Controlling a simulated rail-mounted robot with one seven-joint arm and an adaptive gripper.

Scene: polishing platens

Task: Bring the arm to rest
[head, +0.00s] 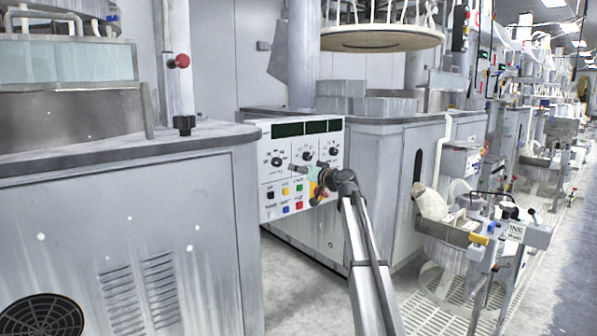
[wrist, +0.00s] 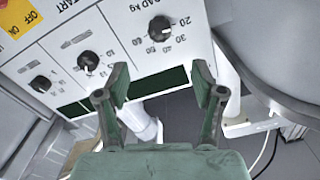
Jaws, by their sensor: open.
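My gripper (wrist: 160,88) is open and empty in the wrist view, its two green fingers apart in front of the control panel (wrist: 50,60). In the head view my gripper (head: 311,172) is at the panel's right part, at the end of my outstretched arm. The white panel (head: 266,216) has dark displays, black knobs and coloured buttons. In the wrist view one knob (wrist: 160,28) lies above the fingers and another knob (wrist: 88,61) lies left of them. I cannot tell whether a finger touches the panel.
A grey machine cabinet (head: 120,230) stands at the left, and another cabinet (head: 384,160) stands behind the panel. A round platen (head: 382,38) hangs above. At the right, a cluttered side station (head: 450,225) stands by the aisle. The aisle floor (head: 570,280) is clear at the far right.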

